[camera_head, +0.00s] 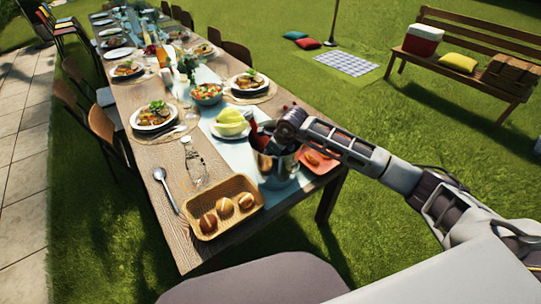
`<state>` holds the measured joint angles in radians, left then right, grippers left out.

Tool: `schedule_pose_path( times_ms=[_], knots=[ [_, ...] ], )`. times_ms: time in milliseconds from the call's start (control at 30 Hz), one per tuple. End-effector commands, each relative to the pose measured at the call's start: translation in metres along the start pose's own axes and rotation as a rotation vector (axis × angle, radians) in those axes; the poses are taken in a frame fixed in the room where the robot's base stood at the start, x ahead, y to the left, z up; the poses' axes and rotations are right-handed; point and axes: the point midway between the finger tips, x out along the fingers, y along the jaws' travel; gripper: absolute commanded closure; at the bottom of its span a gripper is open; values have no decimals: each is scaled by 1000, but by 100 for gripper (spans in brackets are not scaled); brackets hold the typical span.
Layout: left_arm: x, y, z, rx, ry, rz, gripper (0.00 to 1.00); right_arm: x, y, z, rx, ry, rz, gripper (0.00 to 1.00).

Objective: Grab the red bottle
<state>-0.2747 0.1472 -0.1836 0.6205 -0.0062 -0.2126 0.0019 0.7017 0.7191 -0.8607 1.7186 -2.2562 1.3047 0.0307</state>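A dark red bottle (254,136) leans in a metal bucket (277,170) near the close end of the long table. Only its upper part shows above the bucket's rim. My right gripper (270,127) reaches in from the right and is right at the bottle's upper part, above the bucket. Its fingers are small and overlap the bottle, so I cannot tell whether they are open or closed on it. My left gripper is not in view.
A bread basket (205,222), a glass carafe (194,165), a bowl of yellow-green fruit (231,123) and a red-orange tray (325,161) surround the bucket. Plates of food and chairs line the table (165,158). A bench (475,50) stands on the lawn at right.

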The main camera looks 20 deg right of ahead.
Motion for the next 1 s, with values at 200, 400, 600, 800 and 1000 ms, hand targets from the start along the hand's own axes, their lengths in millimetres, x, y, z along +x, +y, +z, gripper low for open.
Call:
schedule_pose_path(
  times_ms=[200,400,600,800,1000],
  knots=[
    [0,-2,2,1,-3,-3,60,0,0,0,0,0,0,15],
    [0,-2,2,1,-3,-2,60,0,0,0,0,0,0,24],
    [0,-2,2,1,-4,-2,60,0,0,0,0,0,0,50],
    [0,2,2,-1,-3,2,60,0,0,0,0,0,0,75],
    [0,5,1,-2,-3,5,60,-2,-1,2,0,-5,-1,99]
  ],
)
